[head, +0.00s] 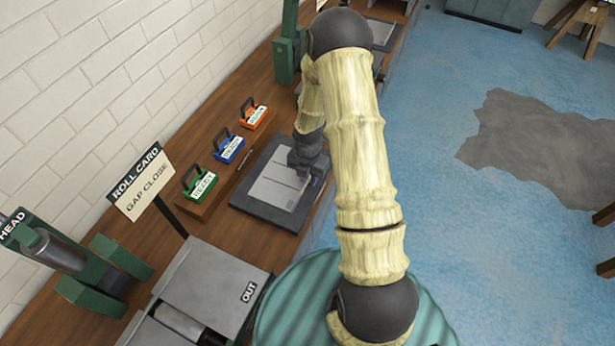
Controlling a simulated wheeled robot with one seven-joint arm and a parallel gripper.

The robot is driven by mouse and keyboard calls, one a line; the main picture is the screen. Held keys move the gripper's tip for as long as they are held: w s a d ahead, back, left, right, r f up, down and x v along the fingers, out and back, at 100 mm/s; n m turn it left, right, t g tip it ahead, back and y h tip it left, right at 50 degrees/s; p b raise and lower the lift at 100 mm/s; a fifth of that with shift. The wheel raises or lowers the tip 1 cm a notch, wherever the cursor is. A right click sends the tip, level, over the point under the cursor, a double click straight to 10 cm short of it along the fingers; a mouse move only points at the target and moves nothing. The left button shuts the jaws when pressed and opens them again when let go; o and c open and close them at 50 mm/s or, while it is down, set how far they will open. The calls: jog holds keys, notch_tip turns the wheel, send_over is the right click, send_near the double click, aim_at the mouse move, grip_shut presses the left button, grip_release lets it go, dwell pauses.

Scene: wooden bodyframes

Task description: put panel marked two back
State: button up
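A grey sheet-metal panel (270,192) lies flat on a dark flat plate (262,211) on the wooden bench. A thin line or seam crosses its right part. I can read no number on it, so I cannot tell whether it is the panel marked two. My gripper (301,175) is low over the right end of this panel, with its fingers pointing down. The fingers are small and dark, and I cannot tell whether they touch the panel or hold it. My arm hides the area right of the plate.
Green (198,188), blue (228,149) and orange (254,115) handled blocks with labels stand on a wooden strip behind the plate. A "ROLL CARD" sign (140,183) and a grey machine marked "OUT" (212,285) are at front left. A green press (284,62) stands further back.

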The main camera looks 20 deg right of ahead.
jog(key=shift+r, duration=0.1)
notch_tip(320, 180, up, 12)
jog(key=b, duration=0.1)
dwell(0.4)
dwell(0.5)
jog(key=s+a+r+m+t, duration=0.1)
jog(key=s+r+m, duration=0.4)
jog(key=m, duration=0.8)
jog(key=s+a+r+m+t, duration=0.1)
jog(key=s+a+r+m, duration=0.3)
jog(key=s+m, duration=0.5)
notch_tip(320, 180, up, 2)
jog(key=m, duration=0.5)
jog(key=shift+a+r+t, duration=0.15)
jog(key=shift+r+t, duration=0.05)
jog(key=shift+t, duration=0.1)
jog(key=shift+w, duration=0.1)
